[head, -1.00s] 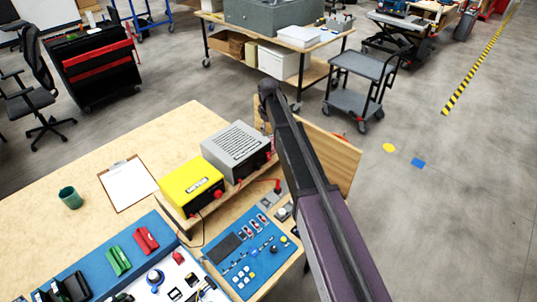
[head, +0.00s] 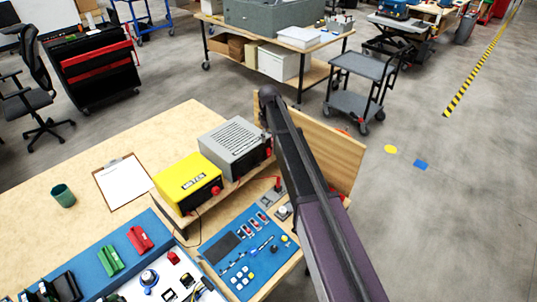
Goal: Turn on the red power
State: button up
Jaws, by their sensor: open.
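Several red controls show, and I cannot tell which is the red power. A red knob (head: 216,190) is on the front of the yellow box (head: 186,183). More red shows on the front of the grey vented box (head: 232,147), partly behind my arm. A blue panel (head: 236,262) carries small red-marked switches (head: 256,222). A small grey unit with a red lever or wire (head: 278,183) is beside my arm. A red button (head: 173,257) is on the white panel. Switch positions are too small to read. My dark arm rises from the bottom right; no gripper fingers show.
The wooden table (head: 85,205) holds a clipboard (head: 122,182), a green cup (head: 63,195), and green (head: 110,261) and red (head: 139,239) parts. An upright wooden board (head: 335,158) stands behind my arm.

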aim_at(268, 149)
jog(key=shift+f+b, duration=3.5)
jog(key=shift+f, duration=0.3)
grip_shut()
